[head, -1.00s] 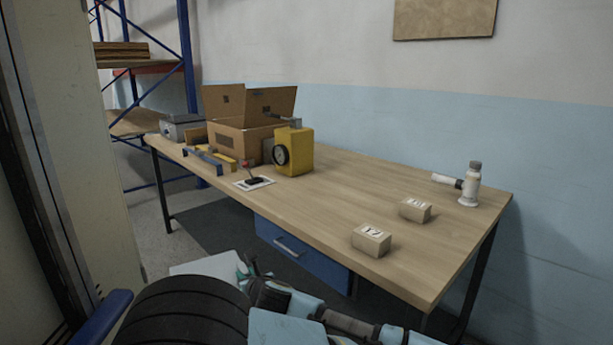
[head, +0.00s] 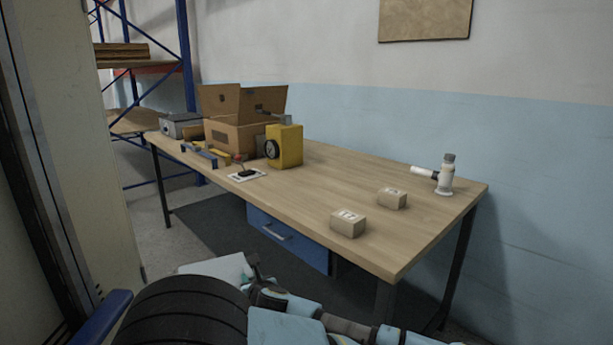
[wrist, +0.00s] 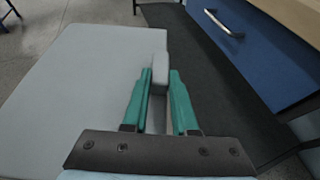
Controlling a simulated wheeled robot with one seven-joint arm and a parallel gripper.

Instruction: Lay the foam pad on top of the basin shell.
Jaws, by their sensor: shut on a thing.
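The foam pad (wrist: 85,95) is a flat, light grey slab filling the left of the wrist view. A small grey block (wrist: 160,68) stands at its right edge. My gripper (wrist: 160,76) has its two teal fingers shut on this block, one on each side. In the head view part of the pad (head: 212,268) shows pale, low in front of the table and beyond a dark rounded part of mine. My gripper (head: 262,285) is beside it, partly hidden by my arm. I do not see the basin shell in either view.
A wooden table (head: 330,190) with a blue drawer (head: 288,238) stands ahead. On it are an open carton (head: 240,120), a yellow box (head: 285,146), two small boxes and a white bottle (head: 446,176). A dark mat (head: 200,230) lies on the floor. A pale panel (head: 75,150) rises close at left.

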